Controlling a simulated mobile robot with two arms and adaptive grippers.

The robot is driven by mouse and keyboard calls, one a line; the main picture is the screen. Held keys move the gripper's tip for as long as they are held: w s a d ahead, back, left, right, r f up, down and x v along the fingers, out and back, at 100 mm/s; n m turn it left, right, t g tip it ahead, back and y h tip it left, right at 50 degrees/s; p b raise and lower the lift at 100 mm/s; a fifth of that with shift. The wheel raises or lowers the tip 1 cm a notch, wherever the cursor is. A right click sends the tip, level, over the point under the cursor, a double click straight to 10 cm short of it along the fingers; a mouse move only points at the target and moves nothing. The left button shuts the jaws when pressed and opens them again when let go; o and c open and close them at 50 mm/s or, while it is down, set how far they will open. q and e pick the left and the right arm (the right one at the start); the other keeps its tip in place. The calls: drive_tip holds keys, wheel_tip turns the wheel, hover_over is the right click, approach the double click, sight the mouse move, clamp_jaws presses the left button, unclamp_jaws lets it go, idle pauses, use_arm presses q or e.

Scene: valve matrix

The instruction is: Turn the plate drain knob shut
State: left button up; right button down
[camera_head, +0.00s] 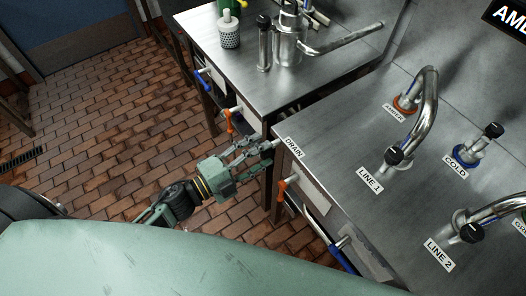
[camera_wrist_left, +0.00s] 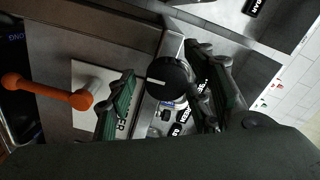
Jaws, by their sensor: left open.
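The drain label (camera_head: 294,147) is on the near left corner of the right steel counter. A round black knob (camera_wrist_left: 168,79) with a white pointer line shows in the left wrist view, at the counter's edge. My left gripper (camera_head: 257,150) reaches in from the left beside that corner, its fingers pointing at it. In the left wrist view the gripper (camera_wrist_left: 163,95) is open, with one finger on each side of the knob. I cannot tell whether either finger touches it. In the head view the fingers largely hide the knob. My right gripper is not in view.
An orange lever handle (camera_wrist_left: 45,92) sits left of the fingers in the left wrist view. Orange (camera_head: 282,190) and blue (camera_head: 340,256) handles line the right counter's front. Curved metal taps (camera_head: 424,110) stand on it. The brick floor (camera_head: 110,130) is open at left.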

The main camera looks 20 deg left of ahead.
use_arm(q)
drive_tip(key=v, duration=1.1)
drive_tip(key=s+a+f+n+g+y, duration=0.1)
drive_tip(key=s+a+f+n+y, duration=0.2)
drive_tip(key=f, duration=0.7)
drive_tip(key=a+f+n+g+y, duration=0.25)
drive_tip(key=f+n, duration=0.25)
drive_tip(key=f, duration=0.5)
drive_tip(key=s+a+f+n+g+y, duration=0.1)
drive_tip(key=s+a+f+n+y, duration=0.2)
drive_tip(key=f, duration=0.7)
drive_tip(key=s+d+f+n+g+y, duration=0.1)
drive_tip(key=s+d+f+n+g, duration=0.1)
drive_tip(key=s+f, duration=0.6)
drive_tip(key=s+d+f+n+g+y, duration=0.1)
drive_tip(key=s+d+f+n+g, duration=0.2)
drive_tip(key=s+f, duration=0.6)
drive_tip(key=s+n+g, duration=0.2)
drive_tip(key=s+g, duration=0.1)
drive_tip(key=s, duration=0.1)
drive_tip(key=shift+s+d+g, duration=0.2)
drive_tip(key=shift+d+g, duration=0.1)
drive_tip(key=shift+g, duration=0.05)
